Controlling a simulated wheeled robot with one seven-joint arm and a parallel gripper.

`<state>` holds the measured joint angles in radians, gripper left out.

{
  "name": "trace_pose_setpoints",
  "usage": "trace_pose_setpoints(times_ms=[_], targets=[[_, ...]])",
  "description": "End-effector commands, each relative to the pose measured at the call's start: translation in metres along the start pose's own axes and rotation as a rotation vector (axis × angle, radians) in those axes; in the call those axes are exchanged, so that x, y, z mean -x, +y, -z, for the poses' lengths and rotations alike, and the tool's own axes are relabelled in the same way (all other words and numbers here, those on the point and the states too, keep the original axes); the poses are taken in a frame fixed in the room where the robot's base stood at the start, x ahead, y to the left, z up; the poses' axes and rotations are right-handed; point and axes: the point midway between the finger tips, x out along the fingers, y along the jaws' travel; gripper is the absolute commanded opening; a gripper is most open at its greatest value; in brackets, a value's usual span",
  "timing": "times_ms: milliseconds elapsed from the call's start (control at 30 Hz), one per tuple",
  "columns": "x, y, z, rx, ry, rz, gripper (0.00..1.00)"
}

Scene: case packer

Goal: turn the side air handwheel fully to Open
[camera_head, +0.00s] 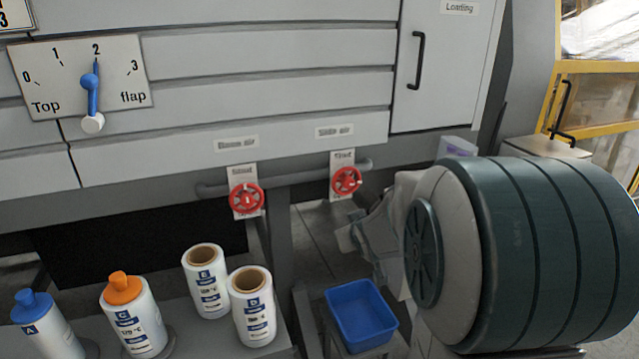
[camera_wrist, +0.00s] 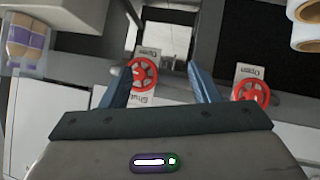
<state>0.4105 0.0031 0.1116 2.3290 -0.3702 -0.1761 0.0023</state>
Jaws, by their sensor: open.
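The side air handwheel (camera_head: 346,181) is red and sits on a pipe below the "Side air" label, in front of a pale plate whose upper end reads "Shut". In the wrist view the image is turned over, and this wheel (camera_wrist: 142,75) shows beside the left finger, with "Open" above it and "Shut" below it. My gripper (camera_wrist: 160,73) is open and empty, its two blue fingers spread. The wheel appears between them, nearer the left one; I cannot tell whether they touch. The wheel's pointer position is too small to read.
A similar red base air handwheel (camera_head: 247,198) is on the same pipe to the left; it also shows right of my fingers in the wrist view (camera_wrist: 250,95). A blue bin (camera_head: 361,314) stands below. White rolls (camera_head: 205,280) and capped bottles (camera_head: 133,315) stand lower left.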

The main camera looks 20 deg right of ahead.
Motion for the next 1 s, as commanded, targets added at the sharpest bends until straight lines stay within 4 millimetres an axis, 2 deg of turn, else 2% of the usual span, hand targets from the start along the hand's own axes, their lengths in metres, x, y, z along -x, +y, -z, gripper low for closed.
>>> trace_pose_setpoints(times_ms=[33, 100, 300, 500, 700, 867, 1000], targets=[[-0.018, 0.012, 0.000, 0.006, 0.051, -0.004, 0.55], [-0.037, 0.025, 0.006, 0.022, 0.144, -0.002, 0.55], [-0.074, 0.056, 0.012, 0.042, 0.399, 0.026, 0.55], [-0.085, 0.072, 0.009, 0.036, 0.575, 0.055, 0.55], [-0.088, 0.077, 0.011, 0.033, 0.639, 0.066, 0.55], [-0.104, 0.075, 0.025, 0.033, 0.641, 0.067, 0.55], [-0.127, 0.073, 0.043, 0.033, 0.641, 0.068, 0.55]])
